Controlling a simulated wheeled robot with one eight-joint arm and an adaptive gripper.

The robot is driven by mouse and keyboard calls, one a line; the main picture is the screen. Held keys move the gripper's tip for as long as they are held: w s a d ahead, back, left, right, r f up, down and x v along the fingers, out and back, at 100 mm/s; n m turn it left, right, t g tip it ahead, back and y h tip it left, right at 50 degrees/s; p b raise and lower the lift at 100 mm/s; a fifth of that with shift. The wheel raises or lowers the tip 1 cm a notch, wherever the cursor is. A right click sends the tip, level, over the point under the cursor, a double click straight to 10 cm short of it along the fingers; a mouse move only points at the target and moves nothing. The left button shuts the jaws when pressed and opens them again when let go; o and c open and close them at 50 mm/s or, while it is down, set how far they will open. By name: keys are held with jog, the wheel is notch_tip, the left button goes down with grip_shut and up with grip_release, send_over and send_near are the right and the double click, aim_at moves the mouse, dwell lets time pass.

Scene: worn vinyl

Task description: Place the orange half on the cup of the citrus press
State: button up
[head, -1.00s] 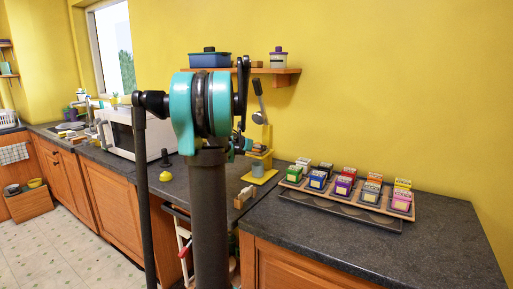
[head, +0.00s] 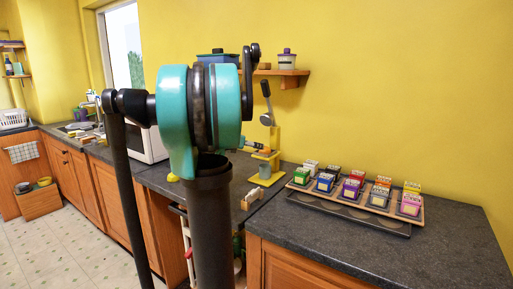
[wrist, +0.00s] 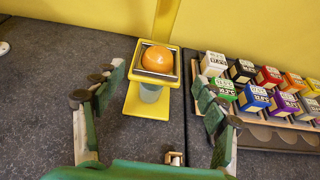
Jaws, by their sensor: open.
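The yellow citrus press (wrist: 133,102) stands on the dark counter in the wrist view; it also shows beside my arm in the head view (head: 266,181). Its raised lever (head: 266,92) has a dark handle. Nothing is held between the fingers. In the head view my arm hides most of the gripper.
A rack (head: 340,190) of several coloured small boxes stands to the right of the press. A small wooden holder (wrist: 174,158) lies near the counter edge. A shelf (head: 285,72) with containers is on the wall above. Counter left of the press is mostly clear.

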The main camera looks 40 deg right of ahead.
jog(key=s+a+f+m+t+y, duration=0.1)
jog(key=s+a+f+m+y, duration=0.2)
jog(key=a+f+m, duration=0.65)
jog(key=s+a+f+m+y, duration=0.25)
jog(key=a+f, duration=0.35)
jog(key=a, duration=0.8)
jog(key=s+a+f+m+y, duration=0.3)
jog(key=s+a+f, duration=0.4)
jog(key=a, duration=0.4)
jog(key=s+a+f+m+y, duration=0.4)
jog(key=s+a+f+m, duration=0.2)
jog(key=a, duration=0.5)
jog(key=shift+s+f+g, duration=0.3)
jog(key=shift+s+f, duration=0.15)
jog(key=shift+s, duration=0.05)
jog(key=shift+y, duration=0.25)
